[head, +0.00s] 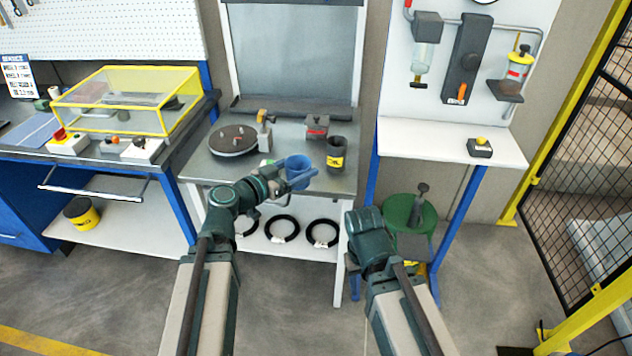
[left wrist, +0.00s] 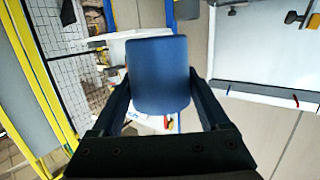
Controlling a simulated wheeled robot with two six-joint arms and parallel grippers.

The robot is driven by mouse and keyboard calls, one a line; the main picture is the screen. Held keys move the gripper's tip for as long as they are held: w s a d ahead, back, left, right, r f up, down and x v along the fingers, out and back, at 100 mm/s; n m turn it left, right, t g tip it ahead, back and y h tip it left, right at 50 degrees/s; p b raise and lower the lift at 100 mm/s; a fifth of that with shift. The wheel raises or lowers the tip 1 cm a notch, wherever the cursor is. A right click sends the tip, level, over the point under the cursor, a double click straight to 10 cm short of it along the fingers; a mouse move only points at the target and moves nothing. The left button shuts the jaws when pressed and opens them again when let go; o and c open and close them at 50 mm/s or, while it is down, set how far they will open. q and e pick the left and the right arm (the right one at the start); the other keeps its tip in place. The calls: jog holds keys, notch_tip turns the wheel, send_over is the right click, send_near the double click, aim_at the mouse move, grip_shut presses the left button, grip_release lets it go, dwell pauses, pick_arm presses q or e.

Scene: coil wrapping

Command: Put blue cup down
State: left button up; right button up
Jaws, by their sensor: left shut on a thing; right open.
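The blue cup (head: 299,168) is held by my left gripper (head: 291,182) at the front of the middle workbench. In the left wrist view the blue cup (left wrist: 158,75) sits between the two dark fingers, which press on its sides. In the head view it appears over the grey benchtop (head: 232,182), left of a dark cup with a yellow label (head: 335,157). I cannot tell whether its base touches the top. My right gripper (head: 352,262) is low, in front of the bench and away from the cup; its fingers are mostly hidden.
A round dark turntable (head: 232,140) stands at the benchtop's left, with a small yellow-topped device (head: 264,125) beside it. A grey box with a red part (head: 317,126) is at the back. Black coils (head: 283,229) lie on the lower shelf. A green drum (head: 405,213) stands right.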

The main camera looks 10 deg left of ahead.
pick_arm(q)
jog(key=w+a+f+n+t+y+b, duration=0.3)
jog(key=w+f+n+y+b, duration=0.1)
jog(key=f+b, duration=0.4)
notch_tip(320, 180, down, 2)
jog(key=shift+w+a+n+y, duration=0.2)
jog(key=shift+a+n+y, duration=0.25)
jog(key=shift+y, duration=0.75)
pick_arm(e)
notch_tip(320, 180, down, 10)
jog(key=shift+f, duration=0.15)
pick_arm(q)
jog(key=shift+w, duration=0.1)
